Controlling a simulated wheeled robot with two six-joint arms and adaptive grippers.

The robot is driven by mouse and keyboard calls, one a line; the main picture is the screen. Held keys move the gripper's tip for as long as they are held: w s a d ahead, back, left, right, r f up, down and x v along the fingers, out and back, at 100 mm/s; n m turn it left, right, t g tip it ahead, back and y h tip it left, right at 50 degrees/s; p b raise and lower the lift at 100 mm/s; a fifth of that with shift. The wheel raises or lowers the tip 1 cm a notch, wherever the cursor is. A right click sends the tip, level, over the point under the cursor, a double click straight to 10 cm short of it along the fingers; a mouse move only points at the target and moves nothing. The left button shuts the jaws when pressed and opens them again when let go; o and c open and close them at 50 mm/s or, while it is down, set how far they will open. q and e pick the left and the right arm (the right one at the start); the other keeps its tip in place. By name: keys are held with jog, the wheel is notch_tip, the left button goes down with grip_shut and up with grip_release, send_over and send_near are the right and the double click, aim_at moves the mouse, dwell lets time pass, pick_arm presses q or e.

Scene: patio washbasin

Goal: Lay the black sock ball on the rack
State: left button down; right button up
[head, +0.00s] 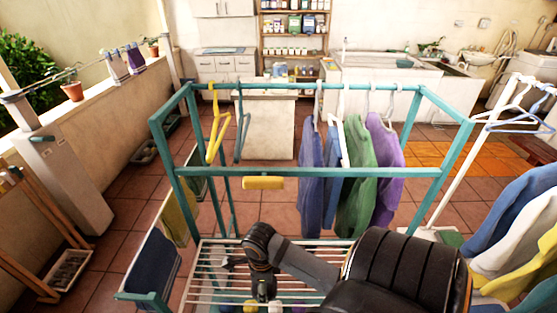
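The rack is a teal frame (300,173) with a shelf of white slats (205,285) low at its front. My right arm comes in from the lower right and reaches over the slats. My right gripper (262,292) points down at the bottom of the picture, above or at the slats. It is small, dark and partly hidden by its own wrist, so whether its fingers are open or shut cannot be made out. I cannot pick out the black sock ball; any black ball there blends with the dark gripper. My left gripper is not in view.
Yellow (216,125) and teal hangers and several garments (355,180) hang from the rack's upper bar. Dark cloth (152,264) hangs at the left. More clothes (515,225) hang at the right. The left slats look bare.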

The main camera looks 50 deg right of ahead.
jog(key=w+d+f, duration=0.4)
jog(key=w, duration=0.1)
jog(key=w+d+f, duration=0.2)
jog(key=w+f, duration=0.1)
jog(key=shift+d+f+p, duration=0.1)
jog(key=shift+p, duration=0.2)
jog(key=shift+w+d+f, duration=0.25)
jog(key=shift+w+f, duration=0.05)
jog(key=shift+f, duration=0.2)
jog(key=f, duration=0.2)
jog(key=shift+w+d+f, duration=0.1)
jog(key=shift+w+f, duration=0.1)
jog(key=shift+f, duration=0.55)
jog(key=shift+s+f, duration=0.1)
jog(key=o, duration=1.1)
jog(key=shift+o, duration=0.2)
